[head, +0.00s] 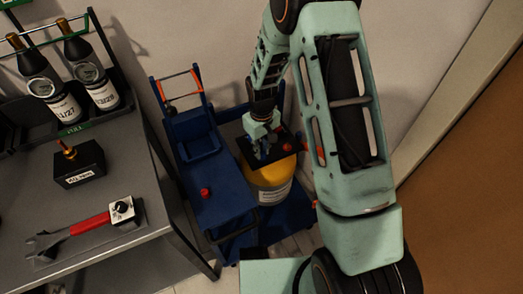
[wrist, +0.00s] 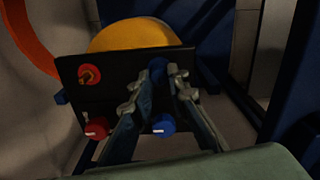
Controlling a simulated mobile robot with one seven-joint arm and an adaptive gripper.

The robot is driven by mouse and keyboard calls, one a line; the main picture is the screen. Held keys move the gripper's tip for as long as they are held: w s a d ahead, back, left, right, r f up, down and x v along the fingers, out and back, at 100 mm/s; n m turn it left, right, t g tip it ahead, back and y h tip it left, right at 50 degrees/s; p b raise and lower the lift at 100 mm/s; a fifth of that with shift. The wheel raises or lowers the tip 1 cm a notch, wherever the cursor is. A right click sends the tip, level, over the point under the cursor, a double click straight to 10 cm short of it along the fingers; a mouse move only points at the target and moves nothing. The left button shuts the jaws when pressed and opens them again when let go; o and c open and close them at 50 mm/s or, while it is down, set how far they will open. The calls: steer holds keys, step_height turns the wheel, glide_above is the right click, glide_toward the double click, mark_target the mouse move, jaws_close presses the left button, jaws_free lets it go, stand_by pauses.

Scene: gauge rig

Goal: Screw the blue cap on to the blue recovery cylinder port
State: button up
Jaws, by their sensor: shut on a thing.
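The blue cap (wrist: 157,67) is between my gripper's fingertips (wrist: 160,77) in the wrist view, at the upper right of a black panel (wrist: 122,97). My gripper is shut on it. The blue port is hidden behind the cap and fingers, so I cannot tell whether the two touch. A blue knob (wrist: 162,124) sits lower on the panel, below the cap. In the head view my gripper (head: 262,151) is over the black panel (head: 249,154), above the yellow recovery cylinder (head: 270,192).
The panel also carries a brass port with red (wrist: 89,74) and a red knob (wrist: 96,128). A red cap (head: 205,192) lies on the blue cart (head: 222,206). A grey bench (head: 110,170) at left holds a red-handled wrench (head: 90,223), a black block (head: 79,165) and two bottles.

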steer(key=shift+s+a+m, duration=0.2)
steer(key=shift+m, duration=0.4)
steer(key=shift+f, duration=0.1)
steer(key=m, duration=0.3)
steer(key=shift+a, duration=0.1)
steer(key=shift+m, duration=1.1)
steer(key=m, duration=0.3)
steer(key=shift+w, duration=0.1)
steer(key=o, duration=0.6)
steer(key=shift+c, duration=0.2)
steer(key=shift+o, duration=0.3)
steer(key=shift+o, duration=0.4)
